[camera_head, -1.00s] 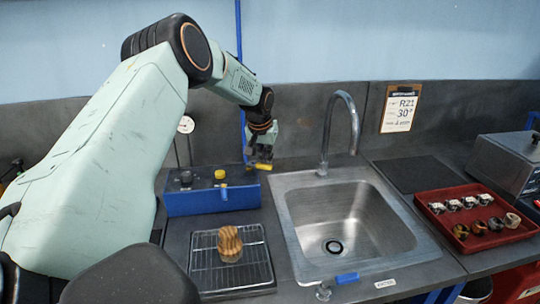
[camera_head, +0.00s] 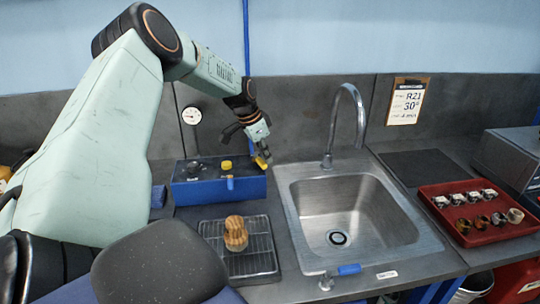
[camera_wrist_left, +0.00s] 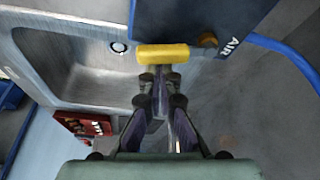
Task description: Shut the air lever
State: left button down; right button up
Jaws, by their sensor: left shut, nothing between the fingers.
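The air lever is a yellow bar (camera_wrist_left: 162,53) in the left wrist view, beside a dark brass-coloured fitting and the lettering "AIR". It shows small and tilted in the head view (camera_head: 261,162), at the right end of the blue box (camera_head: 215,190). My left gripper (camera_head: 264,146) is shut and empty, right by the lever. In the left wrist view its fingertips (camera_wrist_left: 160,78) are close to the bar's near side; I cannot tell whether they touch it. My right gripper is not in view.
The sink (camera_head: 350,225) with its tall tap (camera_head: 361,120) lies right of the box. A wire rack (camera_head: 260,257) holding a wooden piece (camera_head: 236,233) is in front. A red tray (camera_head: 465,232) stands far right. A blue hose (camera_wrist_left: 285,50) runs near the box.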

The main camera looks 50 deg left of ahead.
pick_arm(q)
jog(key=shift+s+m+h, duration=0.3)
jog(key=shift+s+m, duration=0.15)
jog(key=shift+m, duration=0.55)
jog(key=shift+s+a, duration=0.1)
jog(key=shift+s, duration=0.25)
